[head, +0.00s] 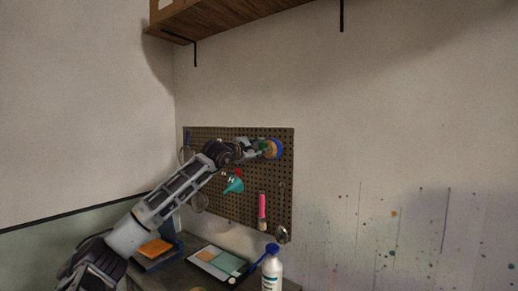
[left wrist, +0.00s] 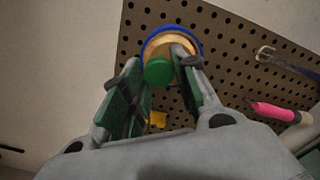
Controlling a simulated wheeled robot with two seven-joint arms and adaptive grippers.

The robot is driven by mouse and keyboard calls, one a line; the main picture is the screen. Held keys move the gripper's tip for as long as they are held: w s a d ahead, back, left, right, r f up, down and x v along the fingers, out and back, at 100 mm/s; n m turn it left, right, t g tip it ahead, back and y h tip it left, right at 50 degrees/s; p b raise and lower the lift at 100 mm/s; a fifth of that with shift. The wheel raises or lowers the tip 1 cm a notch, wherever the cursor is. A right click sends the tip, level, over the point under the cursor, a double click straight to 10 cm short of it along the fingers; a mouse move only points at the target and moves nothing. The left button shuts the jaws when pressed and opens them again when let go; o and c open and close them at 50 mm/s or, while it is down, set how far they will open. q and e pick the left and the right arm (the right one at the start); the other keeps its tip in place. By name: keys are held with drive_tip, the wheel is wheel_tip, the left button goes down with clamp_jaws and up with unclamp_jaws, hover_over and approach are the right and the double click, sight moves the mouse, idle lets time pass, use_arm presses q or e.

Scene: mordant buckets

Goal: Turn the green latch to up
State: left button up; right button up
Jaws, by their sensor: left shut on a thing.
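The green latch (left wrist: 158,71) shows in the left wrist view as a rounded green end between my fingers. Behind it is a tan disc with a blue rim (left wrist: 181,37), mounted on the pegboard. In the head view this blue-rimmed disc (head: 275,149) is near the pegboard's upper right corner. My left gripper (head: 262,147) reaches it from the left. In the left wrist view my left gripper (left wrist: 160,65) is shut on the green latch, one finger on each side. The fingers hide part of the latch and disc, so its exact angle is hard to tell. My right gripper is out of view.
The brown pegboard (head: 225,134) also carries a teal funnel (head: 234,184) and a pink-handled brush (head: 263,211) below my gripper. A white bottle with a blue cap (head: 271,273) and a flat palette (head: 217,262) stand below. A wooden shelf (head: 225,17) is overhead.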

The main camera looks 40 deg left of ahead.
use_arm(q)
drive_tip(key=m, duration=0.3)
drive_tip(key=m+p, duration=0.1)
drive_tip(key=m, duration=0.2)
drive_tip(key=m+p, duration=0.1)
drive_tip(key=m, duration=0.3)
drive_tip(key=shift+m+p, duration=0.3)
drive_tip(key=shift+m, duration=0.1)
drive_tip(key=shift+d+f+m, duration=0.1)
drive_tip(key=shift+m, duration=0.8)
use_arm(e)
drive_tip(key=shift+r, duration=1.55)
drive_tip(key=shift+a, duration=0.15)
use_arm(q)
drive_tip(key=o, duration=1)
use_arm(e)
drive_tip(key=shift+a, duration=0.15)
